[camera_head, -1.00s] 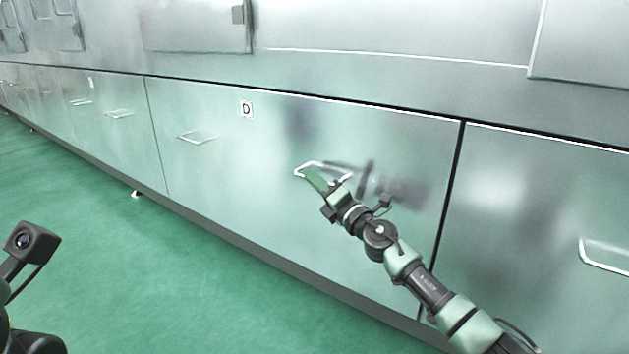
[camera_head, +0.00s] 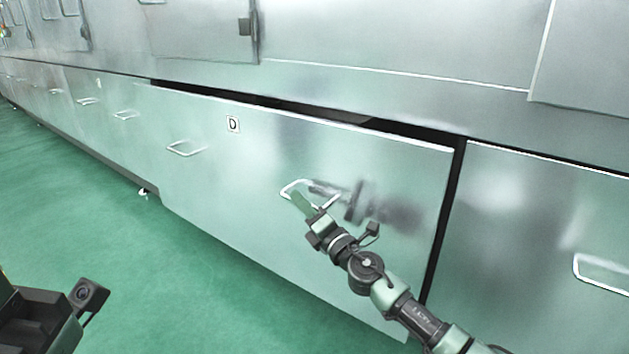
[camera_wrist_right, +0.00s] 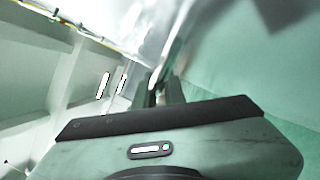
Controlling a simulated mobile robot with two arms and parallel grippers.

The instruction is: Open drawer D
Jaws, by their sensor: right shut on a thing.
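Drawer D (camera_head: 250,190) is a wide metal drawer front with a "D" label (camera_head: 233,125) near its upper left. It stands a little out from the cabinet, with a dark gap along its top and right edge. It has two bar handles, a left one (camera_head: 184,149) and a right one (camera_head: 290,186). My right gripper (camera_head: 300,201) is shut on the right handle, hiding part of it. My right gripper also shows in the right wrist view (camera_wrist_right: 168,92), where the held handle is hard to make out. At the lower left, part of my left arm shows; its fingertips are out of view.
Another drawer front with a handle (camera_head: 600,270) is to the right of drawer D. More drawer fronts run along the left (camera_head: 100,120). The green floor (camera_head: 130,260) in front of drawer D is clear.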

